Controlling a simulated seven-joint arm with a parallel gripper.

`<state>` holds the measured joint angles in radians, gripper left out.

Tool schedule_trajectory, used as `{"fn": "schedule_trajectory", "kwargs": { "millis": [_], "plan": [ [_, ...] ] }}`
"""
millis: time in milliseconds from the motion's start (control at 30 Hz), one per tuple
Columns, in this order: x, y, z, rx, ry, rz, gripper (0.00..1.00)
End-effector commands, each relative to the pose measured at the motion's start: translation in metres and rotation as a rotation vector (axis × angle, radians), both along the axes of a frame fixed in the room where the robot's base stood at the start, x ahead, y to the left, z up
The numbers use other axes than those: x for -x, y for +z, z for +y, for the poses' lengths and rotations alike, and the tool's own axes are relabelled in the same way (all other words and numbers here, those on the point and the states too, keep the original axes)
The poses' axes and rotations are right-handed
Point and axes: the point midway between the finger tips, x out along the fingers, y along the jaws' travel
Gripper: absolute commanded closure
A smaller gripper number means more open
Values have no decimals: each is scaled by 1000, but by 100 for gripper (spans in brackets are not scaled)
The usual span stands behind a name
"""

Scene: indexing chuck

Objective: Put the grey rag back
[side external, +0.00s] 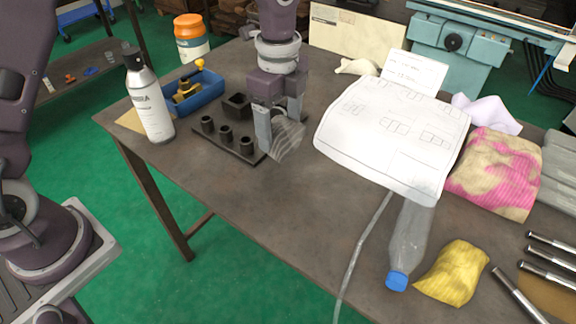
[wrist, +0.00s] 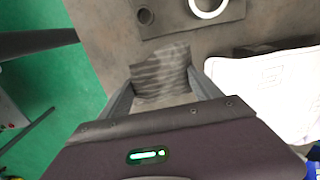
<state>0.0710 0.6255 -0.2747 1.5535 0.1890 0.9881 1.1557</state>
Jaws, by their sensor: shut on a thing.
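My gripper (side external: 279,128) is shut on the grey rag (side external: 285,142), a striped, slightly rumpled piece of cloth. The rag hangs at the fingertips beside the right edge of the black fixture, and I cannot tell whether it touches the table. In the wrist view the rag (wrist: 162,72) spans the space between the two fingers of my gripper (wrist: 160,92). Another grey cloth (side external: 559,172) lies at the right edge of the table, next to a pink-and-cream cloth (side external: 492,172).
The black fixture (side external: 240,150) carries several upright cups. A spray can (side external: 149,100), blue tray (side external: 208,92) and orange-lidded jar (side external: 191,40) stand left and behind. Paper sheets (side external: 390,135), a clear bottle (side external: 409,240), yellow cloth (side external: 453,274) and metal rods (side external: 518,294) lie right. The front-middle table is mostly clear.

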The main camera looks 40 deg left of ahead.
Motion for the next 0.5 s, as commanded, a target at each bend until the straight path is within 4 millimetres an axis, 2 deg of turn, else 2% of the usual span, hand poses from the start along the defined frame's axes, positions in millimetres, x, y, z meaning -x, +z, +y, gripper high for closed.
{"fn": "schedule_trajectory", "kwargs": {
  "millis": [33,100,200,267,400,500],
  "plan": [
    [-13,1,-5,1,-5,-1,71],
    [-27,3,-10,0,-11,0,71],
    [-37,2,-13,-3,-15,3,71],
    [-39,-8,-13,-4,-16,4,71],
    [-38,-42,-13,-4,-16,6,71],
    [-39,-56,-13,-3,-15,3,71]
  ]
}}
